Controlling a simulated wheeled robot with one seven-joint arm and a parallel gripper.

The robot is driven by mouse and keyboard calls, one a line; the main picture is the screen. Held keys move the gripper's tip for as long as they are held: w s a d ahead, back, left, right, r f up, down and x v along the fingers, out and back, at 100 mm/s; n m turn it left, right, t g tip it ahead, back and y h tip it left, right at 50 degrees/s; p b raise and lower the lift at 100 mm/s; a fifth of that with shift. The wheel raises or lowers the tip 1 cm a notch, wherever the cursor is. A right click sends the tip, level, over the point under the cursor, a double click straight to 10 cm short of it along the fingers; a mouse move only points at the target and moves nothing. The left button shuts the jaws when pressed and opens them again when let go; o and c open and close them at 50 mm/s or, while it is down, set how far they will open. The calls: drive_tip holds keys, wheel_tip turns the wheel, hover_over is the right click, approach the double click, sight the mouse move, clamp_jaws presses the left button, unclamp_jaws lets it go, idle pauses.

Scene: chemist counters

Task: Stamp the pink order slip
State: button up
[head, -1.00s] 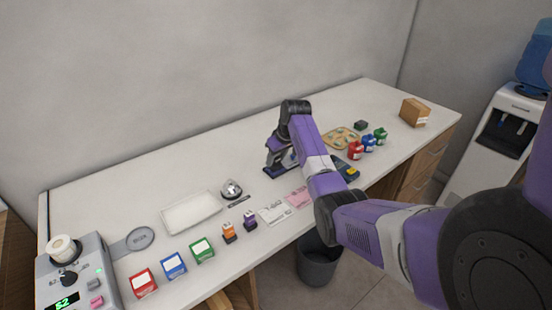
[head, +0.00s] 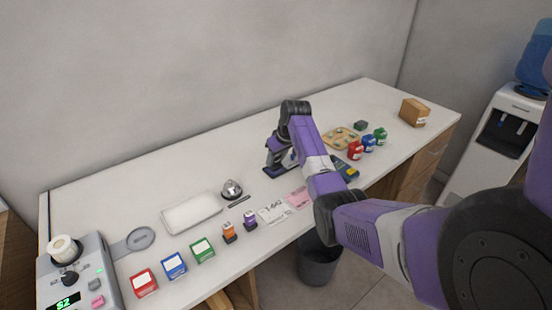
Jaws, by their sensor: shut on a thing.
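The pink order slip (head: 297,198) lies flat near the front edge of the counter, partly behind my arm. My gripper (head: 277,163) is behind the slip, low over the counter, apart from the slip. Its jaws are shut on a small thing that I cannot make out. A dark blue flat thing (head: 272,175) is right under or beside the jaws; I cannot tell whether they touch. An orange stamp-like piece (head: 229,232) and a purple one (head: 249,221) stand to the left of the slip.
A white printed slip (head: 273,212) lies beside the pink one. A bell (head: 231,189), a white tray (head: 191,213) and several coloured boxes (head: 174,265) are to the left. Red, blue and green bottles (head: 367,144) stand right of my arm. A bin (head: 316,262) is below the edge.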

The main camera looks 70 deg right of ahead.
drive_tip(key=shift+a+f, duration=0.1)
idle(0.5)
wheel_tip(320, 180, up, 7)
drive_tip(key=p, duration=0.6)
idle(0.4)
